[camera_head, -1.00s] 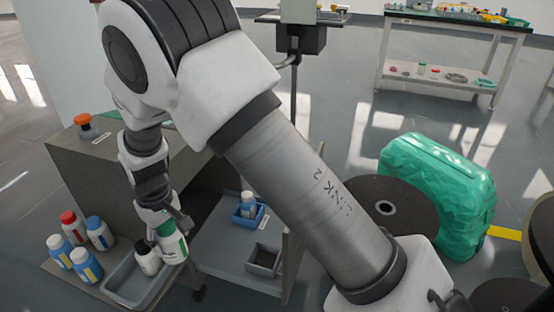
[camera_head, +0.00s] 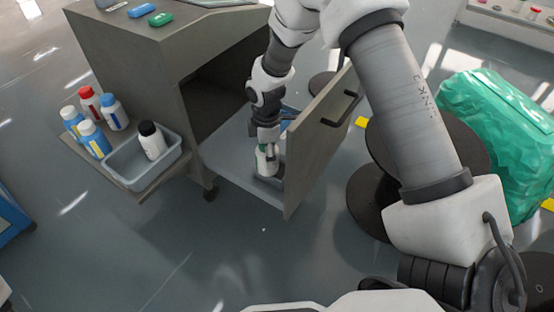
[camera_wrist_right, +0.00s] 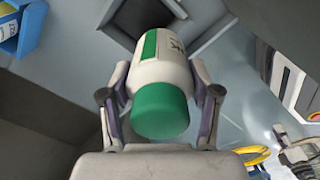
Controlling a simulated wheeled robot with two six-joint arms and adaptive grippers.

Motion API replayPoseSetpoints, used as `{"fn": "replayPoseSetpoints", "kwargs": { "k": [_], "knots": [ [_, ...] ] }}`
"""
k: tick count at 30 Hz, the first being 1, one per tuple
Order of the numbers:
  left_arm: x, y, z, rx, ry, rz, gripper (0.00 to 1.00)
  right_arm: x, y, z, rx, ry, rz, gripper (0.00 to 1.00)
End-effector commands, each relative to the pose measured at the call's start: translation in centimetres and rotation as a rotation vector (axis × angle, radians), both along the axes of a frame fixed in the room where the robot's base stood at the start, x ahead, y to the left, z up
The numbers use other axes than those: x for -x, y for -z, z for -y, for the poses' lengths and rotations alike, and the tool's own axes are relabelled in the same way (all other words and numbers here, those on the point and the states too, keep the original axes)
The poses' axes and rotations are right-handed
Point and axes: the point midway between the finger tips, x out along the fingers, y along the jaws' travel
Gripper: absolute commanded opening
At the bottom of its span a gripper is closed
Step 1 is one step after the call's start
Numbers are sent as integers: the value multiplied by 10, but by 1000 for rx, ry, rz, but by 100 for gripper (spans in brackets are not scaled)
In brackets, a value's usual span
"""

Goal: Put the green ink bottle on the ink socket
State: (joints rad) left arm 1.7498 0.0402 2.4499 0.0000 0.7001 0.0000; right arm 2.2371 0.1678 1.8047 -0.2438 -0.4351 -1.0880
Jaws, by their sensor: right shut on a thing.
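The green ink bottle is white with a green cap and green label stripe. In the wrist view the bottle (camera_wrist_right: 160,85) sits between both fingers of my right gripper (camera_wrist_right: 160,105), cap toward the camera. In the head view the gripper (camera_head: 267,150) holds the bottle (camera_head: 265,162) low over the pulled-out drawer. The ink socket (camera_wrist_right: 133,20), a grey square frame with a dark inside, lies just past the bottle's bottom in the wrist view. The bottle hides part of it, and I cannot tell whether they touch. My left gripper is not in view.
The drawer front (camera_head: 318,145) stands close right of my wrist, the cabinet (camera_head: 130,75) to its left. A blue socket (camera_wrist_right: 25,35) is near.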

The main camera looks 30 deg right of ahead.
Motion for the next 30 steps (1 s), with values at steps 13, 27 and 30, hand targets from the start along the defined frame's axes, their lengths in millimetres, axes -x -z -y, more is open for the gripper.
{"fn": "replayPoseSetpoints", "kwargs": {
  "k": [13,27,30],
  "knots": [
    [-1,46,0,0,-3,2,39,-10,40,36,1,-1,-2,18],
    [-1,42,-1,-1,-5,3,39,-10,41,36,2,-1,-1,87],
    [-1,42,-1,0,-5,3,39,-10,41,36,2,-1,-1,87]
  ]
}}
